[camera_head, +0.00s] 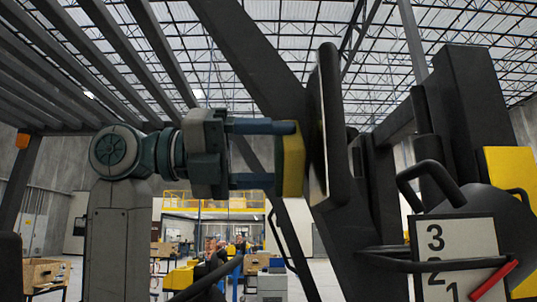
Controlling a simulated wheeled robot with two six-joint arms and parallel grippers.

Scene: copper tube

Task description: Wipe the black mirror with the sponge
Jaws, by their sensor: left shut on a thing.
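The black mirror (331,125) stands upright right of the middle, seen nearly edge-on, with its face toward the left. My left gripper (273,154) comes in from the left, level with the mirror. Its two blue-grey fingers are spread apart on a yellow sponge (291,160) and hold it upright. The sponge is right beside the mirror's face, with at most a thin gap; I cannot tell whether they touch. My right gripper is not in view.
A dark post (262,65) slants behind the mirror. Black curved handles (432,185) and a white numbered panel (450,255) with a red pointer (493,281) are at the lower right. Wooden boxes (46,272) stand far back at the lower left.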

